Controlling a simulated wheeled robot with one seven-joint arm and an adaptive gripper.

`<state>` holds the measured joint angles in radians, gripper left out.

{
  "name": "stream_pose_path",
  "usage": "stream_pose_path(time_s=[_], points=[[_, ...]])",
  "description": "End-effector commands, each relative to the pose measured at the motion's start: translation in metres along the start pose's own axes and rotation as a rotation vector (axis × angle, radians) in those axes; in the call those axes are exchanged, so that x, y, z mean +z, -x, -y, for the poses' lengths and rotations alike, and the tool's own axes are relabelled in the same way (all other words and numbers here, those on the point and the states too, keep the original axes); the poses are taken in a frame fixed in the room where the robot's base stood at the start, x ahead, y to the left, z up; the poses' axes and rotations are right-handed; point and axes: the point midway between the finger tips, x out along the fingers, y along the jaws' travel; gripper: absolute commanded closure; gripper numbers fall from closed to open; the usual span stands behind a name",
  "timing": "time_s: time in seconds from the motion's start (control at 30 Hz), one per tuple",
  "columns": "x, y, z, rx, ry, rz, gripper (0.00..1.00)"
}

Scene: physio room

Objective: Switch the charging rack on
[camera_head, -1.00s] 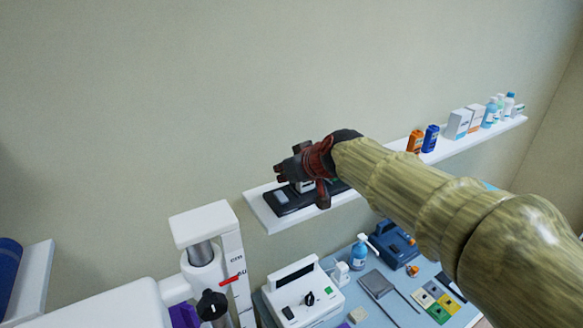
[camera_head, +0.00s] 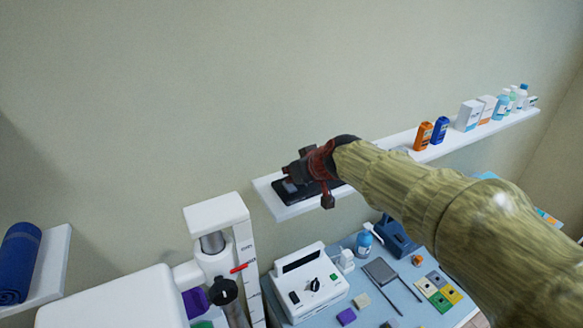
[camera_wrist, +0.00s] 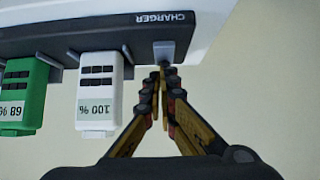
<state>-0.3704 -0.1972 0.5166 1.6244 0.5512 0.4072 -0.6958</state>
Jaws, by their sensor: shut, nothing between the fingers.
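The charging rack (camera_wrist: 120,35) is a dark unit marked CHARGER, seen upside down in the wrist view. It holds a white pack (camera_wrist: 100,95) reading 100 % and a green pack (camera_wrist: 25,95) reading 68 %. A small grey switch (camera_wrist: 164,52) sits at its right end, under the lettering. My gripper (camera_wrist: 164,72) is shut and empty, its fingertips right by the switch; I cannot tell whether they touch. In the head view the rack (camera_head: 287,190) is on the wall shelf, partly hidden by my gripper (camera_head: 290,172). The switch is hidden there.
The wall shelf (camera_head: 440,148) carries an orange bottle (camera_head: 423,136), a blue bottle (camera_head: 439,131) and boxes farther right. Below, a table holds a white device (camera_head: 310,288) and several small items. A white column (camera_head: 216,215) stands at left. The wall above is clear.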

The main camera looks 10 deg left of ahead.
Motion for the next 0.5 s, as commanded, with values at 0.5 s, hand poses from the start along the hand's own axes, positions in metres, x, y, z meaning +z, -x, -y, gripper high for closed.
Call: stream_pose_path(time_s=[0.5], points=[[0.001, -0.011, 0.001, -0.001, 0.000, 0.149, 1.00]])
